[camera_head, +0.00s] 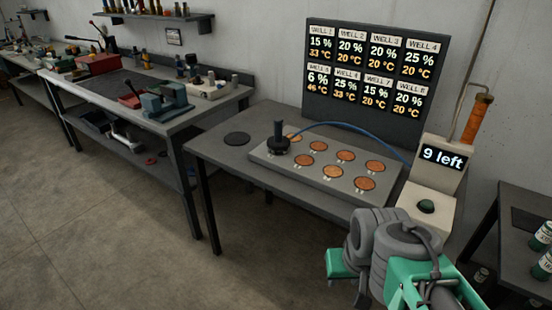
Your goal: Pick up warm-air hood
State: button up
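The warm-air hood (279,144) looks to be the small black piece with an upright handle and a wide round base. It stands upright over the front-left spot of the grey well plate (260,160), hiding the well beneath. A blue hose (350,129) arcs from near it to the right. My arm shows at the lower right, in front of the bench and apart from the hood. Its green end part (345,262) may be my gripper. No fingers can be made out, so I cannot tell whether it is open or shut.
Several copper-coloured wells fill the plate. A dark round pad (237,139) lies on the bench (215,153) left of it. A screen (375,75) lists well readings; well 5 shows 6 % and 46 °C. A dispenser (436,175) reads "9 left". Floor at the left front is clear.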

aim_at(278, 145)
jog(key=z, duration=0.1)
jog(key=k, duration=0.6)
jog(key=u, duration=1.3)
jog(key=i, duration=1.95)
jog(key=z, duration=0.15)
